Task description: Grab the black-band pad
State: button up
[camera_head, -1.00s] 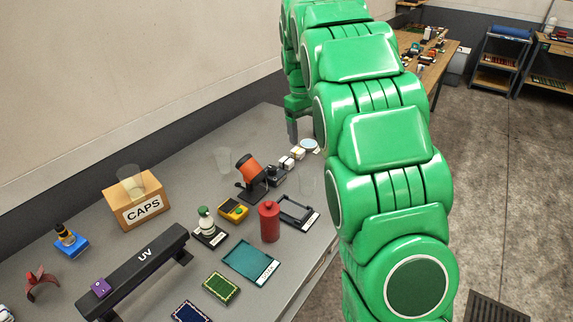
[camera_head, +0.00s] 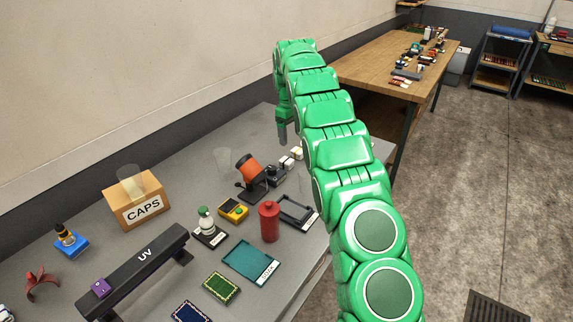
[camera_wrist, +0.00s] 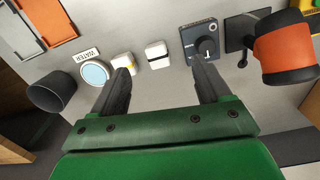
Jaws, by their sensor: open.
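The black-band pad (camera_wrist: 157,55) is a small white block with a dark band across it, lying on the grey table in the wrist view. It also shows as a small pale block (camera_head: 287,163) in the head view. My gripper (camera_wrist: 159,70) is open and empty. Its two dark fingers point toward the pad, one to each side of it in the picture, and the pad shows just beyond the line of the fingertips. In the head view my gripper (camera_head: 283,133) is at the far part of the table. I cannot tell its exact height over the table.
A similar white pad with a yellowish band (camera_wrist: 123,62) lies beside it, near the left fingertip. A dark box with a knob (camera_wrist: 203,42) is near the right fingertip. A round dish (camera_wrist: 95,73), a dark cup (camera_wrist: 50,92) and an orange cylinder (camera_wrist: 284,50) stand around.

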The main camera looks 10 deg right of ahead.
jog(key=n, duration=0.1)
send_over(286, 160)
jog(key=shift+y, duration=0.3)
jog(key=f, duration=0.4)
jog(key=w+f, duration=0.1)
jog(key=f, duration=0.1)
jog(key=shift+d+f, duration=0.15)
jog(key=shift+f, duration=0.2)
jog(key=shift+s+f, duration=0.1)
jog(key=shift+f, duration=1.15)
jog(key=shift+s+f, duration=0.25)
jog(key=shift+f, duration=0.55)
jog(key=shift+s+f, duration=0.2)
jog(key=shift+f, duration=0.6)
notch_tip(286, 160, down, 2)
jog(key=shift+f, duration=0.1)
jog(key=shift+c, duration=0.2)
jog(key=c, duration=1)
jog(key=shift+r, duration=0.2)
